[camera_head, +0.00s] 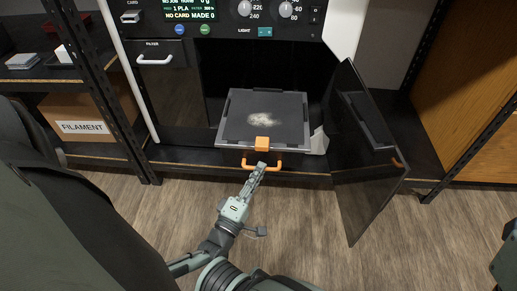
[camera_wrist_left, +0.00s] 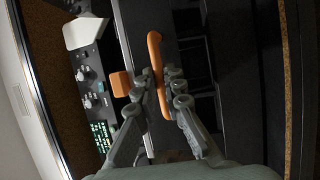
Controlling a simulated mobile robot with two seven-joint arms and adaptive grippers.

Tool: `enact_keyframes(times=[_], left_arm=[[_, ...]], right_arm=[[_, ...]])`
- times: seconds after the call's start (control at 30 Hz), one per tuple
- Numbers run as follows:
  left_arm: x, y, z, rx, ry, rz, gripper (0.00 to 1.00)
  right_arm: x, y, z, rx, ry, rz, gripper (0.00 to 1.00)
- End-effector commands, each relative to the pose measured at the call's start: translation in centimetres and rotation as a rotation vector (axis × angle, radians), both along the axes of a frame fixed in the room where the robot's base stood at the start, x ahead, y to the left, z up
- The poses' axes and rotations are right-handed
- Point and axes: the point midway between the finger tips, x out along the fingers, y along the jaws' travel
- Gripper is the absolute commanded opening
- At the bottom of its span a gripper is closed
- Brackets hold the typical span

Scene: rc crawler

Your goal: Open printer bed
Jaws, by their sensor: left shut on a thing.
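The printer bed (camera_head: 285,133) is a dark square plate with a pale smudge in its middle. It sticks out of the open printer chamber over the lower front edge. An orange clip (camera_head: 263,144) and an orange loop handle (camera_head: 277,166) are at its front. My left gripper (camera_head: 262,169) reaches up from below and is shut on the handle. In the left wrist view the orange handle (camera_wrist_left: 154,48) runs between the two fingers of the left gripper (camera_wrist_left: 160,82). My right gripper is not in view.
The printer's dark door (camera_head: 362,185) stands swung open to the right of the bed. The control panel (camera_head: 225,14) is above. Shelves with a filament box (camera_head: 82,127) stand at left, and a black-framed shelf at right. The wooden floor in front is clear.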

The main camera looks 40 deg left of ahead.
Motion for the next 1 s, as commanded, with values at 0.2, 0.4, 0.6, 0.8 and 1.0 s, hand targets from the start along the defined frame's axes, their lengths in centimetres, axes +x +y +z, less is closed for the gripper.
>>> enact_keyframes(times=[0.2, 0.4, 0.6, 0.8, 1.0], left_arm=[[0.0, 0.0, 0.0, 0.0, 0.0, 0.0, 0.31], [0.0, 0.0, 0.0, 0.0, 0.0, 0.0, 0.31], [-0.9, -0.1, -0.2, 0.0, 0.002, 0.0, 0.31], [-3.8, -0.6, -0.7, 0.0, 0.003, -0.001, 0.31], [-6.6, -1.1, -1.3, -0.002, 0.005, -0.002, 0.31]], right_arm=[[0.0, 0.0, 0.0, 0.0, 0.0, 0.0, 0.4], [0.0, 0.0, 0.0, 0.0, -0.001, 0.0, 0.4], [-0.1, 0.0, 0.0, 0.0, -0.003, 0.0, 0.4], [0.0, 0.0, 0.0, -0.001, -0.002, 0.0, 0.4], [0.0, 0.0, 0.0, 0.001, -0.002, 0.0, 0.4]])
